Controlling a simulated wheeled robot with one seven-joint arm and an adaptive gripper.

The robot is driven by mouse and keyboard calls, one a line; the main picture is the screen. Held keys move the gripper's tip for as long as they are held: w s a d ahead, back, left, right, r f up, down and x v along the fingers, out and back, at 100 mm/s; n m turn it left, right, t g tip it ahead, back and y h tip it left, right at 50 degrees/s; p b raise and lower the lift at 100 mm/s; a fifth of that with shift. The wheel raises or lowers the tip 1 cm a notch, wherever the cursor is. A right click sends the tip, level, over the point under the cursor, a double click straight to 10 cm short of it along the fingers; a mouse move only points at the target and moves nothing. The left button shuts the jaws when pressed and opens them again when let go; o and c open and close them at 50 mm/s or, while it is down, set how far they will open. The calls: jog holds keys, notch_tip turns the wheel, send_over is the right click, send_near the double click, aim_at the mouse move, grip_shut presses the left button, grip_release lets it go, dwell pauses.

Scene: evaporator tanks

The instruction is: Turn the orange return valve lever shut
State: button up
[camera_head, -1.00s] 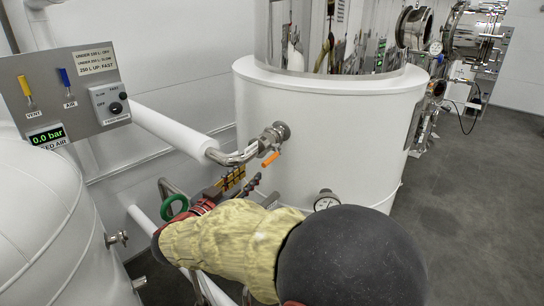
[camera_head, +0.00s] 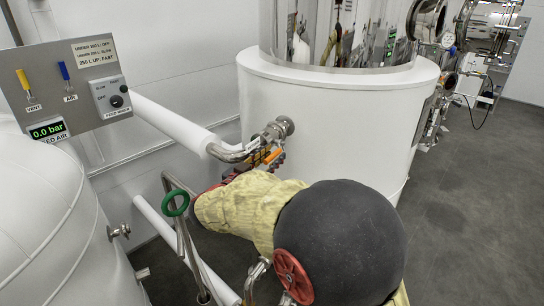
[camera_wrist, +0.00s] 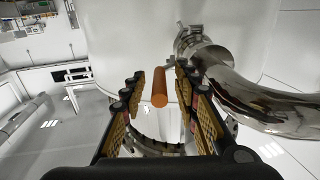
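The orange return valve lever (camera_head: 274,156) sticks out from the metal valve and pipe fitting (camera_head: 277,130) on the side of the white tank (camera_head: 320,130). In the wrist view the lever (camera_wrist: 159,88) points toward the camera, between the two yellow-padded fingers of my gripper (camera_wrist: 155,95). The fingers are spread, with a gap on each side of the lever. In the head view my gripper (camera_head: 264,160) is at the lever, partly hidden by my arm. The steel pipe (camera_wrist: 255,100) curves close to the right finger.
The white insulated pipe (camera_head: 170,121) runs from the left into the valve. A control panel (camera_head: 70,85) with yellow and blue levers stands at the left. A green handwheel (camera_head: 175,203) and a red handwheel (camera_head: 292,276) are near my arm. Open floor (camera_head: 480,190) lies at right.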

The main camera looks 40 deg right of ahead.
jog(key=shift+d, duration=0.1)
jog(key=shift+c, duration=1.1)
grip_shut()
